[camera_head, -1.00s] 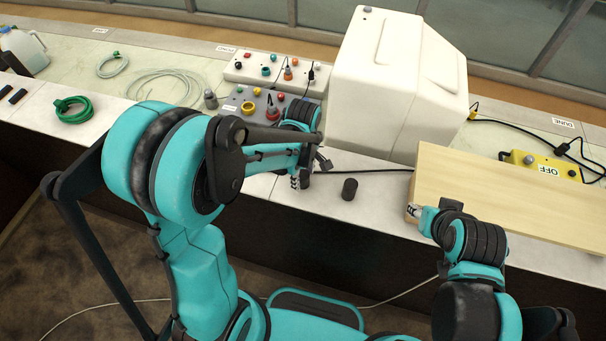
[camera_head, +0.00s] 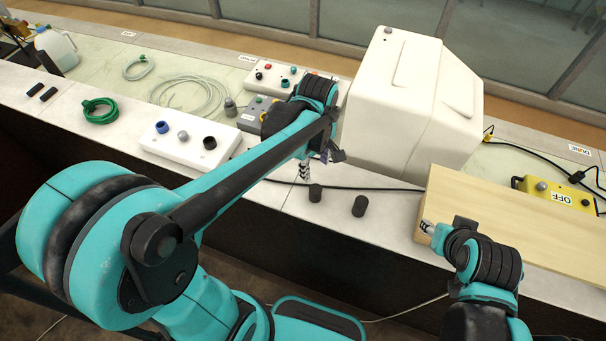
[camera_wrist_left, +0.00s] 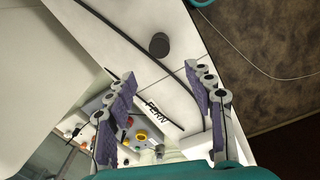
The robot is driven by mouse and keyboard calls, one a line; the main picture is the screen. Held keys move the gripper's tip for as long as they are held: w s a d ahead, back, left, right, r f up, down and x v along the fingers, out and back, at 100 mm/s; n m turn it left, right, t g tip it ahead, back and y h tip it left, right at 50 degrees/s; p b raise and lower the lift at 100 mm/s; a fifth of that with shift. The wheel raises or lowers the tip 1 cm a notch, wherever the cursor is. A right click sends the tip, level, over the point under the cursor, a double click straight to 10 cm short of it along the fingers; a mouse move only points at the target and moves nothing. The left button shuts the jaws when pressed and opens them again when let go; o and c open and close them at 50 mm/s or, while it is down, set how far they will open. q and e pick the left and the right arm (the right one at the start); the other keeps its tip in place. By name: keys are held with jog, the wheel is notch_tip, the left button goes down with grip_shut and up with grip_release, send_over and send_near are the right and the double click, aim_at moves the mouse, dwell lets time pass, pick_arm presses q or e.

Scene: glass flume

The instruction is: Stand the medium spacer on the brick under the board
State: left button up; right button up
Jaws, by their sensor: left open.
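Two short dark cylinders, spacers by their look, stand on the white bench top in the head view: one (camera_head: 315,193) close under my left gripper, one (camera_head: 360,206) to its right. I cannot tell which is the medium one. My left gripper (camera_head: 317,162) is open and empty above the bench. Its spread fingers show in the left wrist view (camera_wrist_left: 167,110), with one dark cylinder (camera_wrist_left: 159,45) beyond them. The pale wooden board (camera_head: 520,228) lies at the right. My right gripper (camera_head: 429,228) is at its near left corner; its grip is unclear. No brick is visible.
A big white housing (camera_head: 400,110) stands behind the spacers. A white knob box (camera_head: 185,140), a green coil (camera_head: 98,110) and a yellow box (camera_head: 555,192) are on the bench. Bench is clear between the spacers and the board.

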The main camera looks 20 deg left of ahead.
pick_arm(q)
jog(key=s+a+r+m+t, duration=0.1)
jog(key=s+a+m+t, duration=0.1)
jog(key=s+m, duration=0.3)
jog(key=s+a+r+m+t, duration=0.2)
jog(key=s+m+t, duration=0.2)
jog(key=m, duration=0.4)
jog(key=shift+s+a+r+t, duration=0.15)
jog(key=shift+s+r+t, duration=0.15)
jog(key=shift+s, duration=0.05)
